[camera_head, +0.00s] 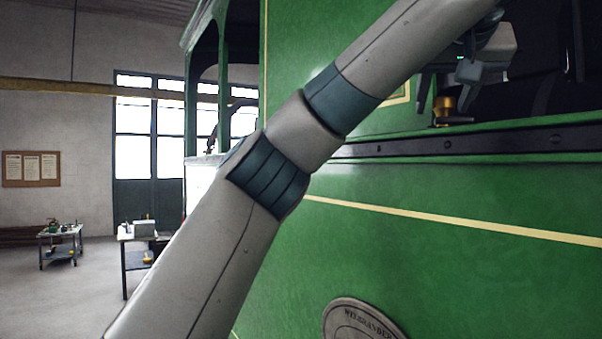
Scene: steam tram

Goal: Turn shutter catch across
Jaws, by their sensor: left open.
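A small brass catch (446,106) stands on the dark ledge at the lower edge of the opening in the green tram side, at the upper right. My left gripper (440,92) is at the catch, pointing down, with its dark fingers apart. One finger is just left of the catch and the other is above and to its right. I cannot tell whether either finger touches it. The gripper partly hides the catch's top. My right gripper is not in view.
The green tram side (420,260) with a cream line fills the right, with a dark rail (480,143) below the opening. A round plate (360,322) is low on the side. Small work tables (62,236) stand far left, with open floor around them.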

